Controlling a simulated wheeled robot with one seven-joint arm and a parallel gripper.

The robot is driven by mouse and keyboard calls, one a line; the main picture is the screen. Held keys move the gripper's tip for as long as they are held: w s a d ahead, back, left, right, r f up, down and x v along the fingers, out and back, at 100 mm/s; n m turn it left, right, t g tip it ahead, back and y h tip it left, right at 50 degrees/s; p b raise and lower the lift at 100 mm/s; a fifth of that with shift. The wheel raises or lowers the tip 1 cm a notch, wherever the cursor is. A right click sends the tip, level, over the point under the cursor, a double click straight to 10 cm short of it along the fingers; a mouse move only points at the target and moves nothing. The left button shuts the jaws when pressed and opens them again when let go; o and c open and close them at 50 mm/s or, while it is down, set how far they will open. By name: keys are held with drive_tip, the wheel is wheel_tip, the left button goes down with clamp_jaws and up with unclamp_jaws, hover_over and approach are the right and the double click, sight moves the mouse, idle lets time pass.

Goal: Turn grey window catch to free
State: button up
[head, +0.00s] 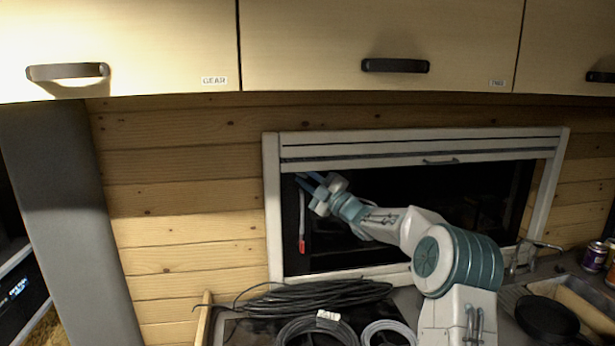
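The window (400,215) has a pale frame and dark glass, and is set in the wood-panelled wall. My gripper (306,179) is at the upper left corner of the window opening, pointing up and left. Its two bluish fingers stand apart with a gap between them, and I see nothing held. I cannot make out a grey catch for sure; the gripper may cover it. A thin upright piece with a red lower end (302,246) shows below the gripper, along the window's left side. A small dark handle (440,161) sits on the rail across the window's top.
Overhead cabinets (380,30) with handles run above the window. Coiled dark cable (310,298) and a lighter grey coil (388,330) lie on the counter below. At the right are a tap (525,255), a dark pan (546,318) and a purple can (595,256).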

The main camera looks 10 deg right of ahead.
clamp_jaws()
drive_tip(key=shift+f+b, duration=0.2)
drive_tip(key=shift+b, duration=0.35)
drive_tip(key=m+t+h+b, duration=0.3)
drive_tip(key=m+h+b, duration=0.1)
drive_tip(key=m+b, duration=0.2)
drive_tip(key=a+m+t+h+b, duration=0.1)
drive_tip(key=m+t+h+b, duration=0.2)
drive_tip(key=m+b, duration=0.3)
drive_tip(key=f+m+t+h+b, duration=0.1)
drive_tip(key=m+t+h+b, duration=0.3)
drive_tip(key=m+b, duration=0.3)
drive_tip(key=shift+a+h+b, duration=0.25)
drive_tip(key=shift+h+b, duration=0.35)
drive_tip(key=shift+b, duration=1.25)
drive_tip(key=shift+r+m+h+b, duration=0.1)
drive_tip(key=shift+m+h+b, duration=0.35)
drive_tip(key=shift+m+h, duration=0.75)
drive_tip(key=shift+m, duration=0.3)
